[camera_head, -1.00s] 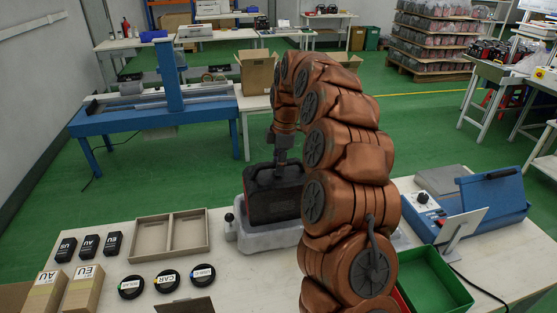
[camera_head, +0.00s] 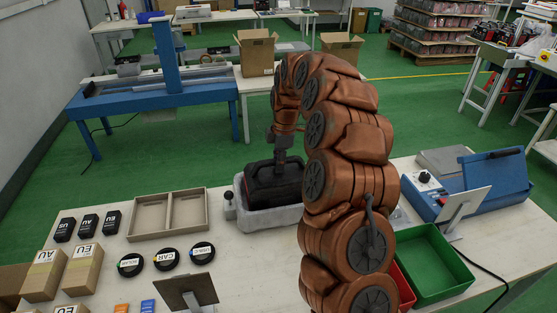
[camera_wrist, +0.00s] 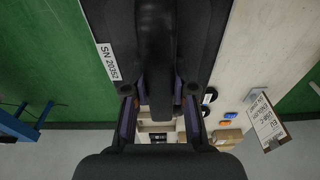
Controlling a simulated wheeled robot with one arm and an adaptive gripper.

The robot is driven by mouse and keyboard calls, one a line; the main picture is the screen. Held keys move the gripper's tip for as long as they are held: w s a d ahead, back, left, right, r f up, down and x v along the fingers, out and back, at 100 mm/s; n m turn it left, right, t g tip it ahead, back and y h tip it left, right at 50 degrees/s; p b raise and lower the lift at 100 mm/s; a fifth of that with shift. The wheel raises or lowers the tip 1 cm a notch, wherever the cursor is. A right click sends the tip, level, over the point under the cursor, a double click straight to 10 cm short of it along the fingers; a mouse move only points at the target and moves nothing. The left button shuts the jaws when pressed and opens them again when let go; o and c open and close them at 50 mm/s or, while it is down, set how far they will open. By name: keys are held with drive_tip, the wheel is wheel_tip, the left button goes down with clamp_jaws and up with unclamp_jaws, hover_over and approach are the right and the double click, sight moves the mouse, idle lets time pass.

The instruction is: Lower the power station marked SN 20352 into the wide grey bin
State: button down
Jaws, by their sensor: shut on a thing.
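The black power station (camera_head: 272,187) hangs upright from my gripper (camera_head: 284,150), with its lower part inside the wide grey bin (camera_head: 262,220). The bin's near wall hides its bottom, so I cannot tell whether it rests on the bin floor. In the wrist view, the power station (camera_wrist: 205,35) carries a white label reading SN 20352. My gripper (camera_wrist: 160,116) is shut on its dark top handle there. My arm hides the bin's right part in the head view.
A two-compartment tray (camera_head: 168,232) stands left of the bin, with black adapters, round discs and cardboard boxes around it. A green bin (camera_head: 430,265) and a blue case (camera_head: 495,188) are right of my arm. A tilted panel (camera_head: 188,291) stands in front.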

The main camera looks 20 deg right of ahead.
idle(0.4)
drive_tip(key=c, duration=0.9)
unclamp_jaws()
drive_tip(key=shift+f, duration=0.15)
drive_tip(key=shift+o, duration=0.2)
wheel_tip(320, 180, up, 12)
drive_tip(key=p, duration=0.2)
wheel_tip(320, 180, up, 10)
drive_tip(key=p, duration=0.4)
drive_tip(key=shift+p, duration=0.35)
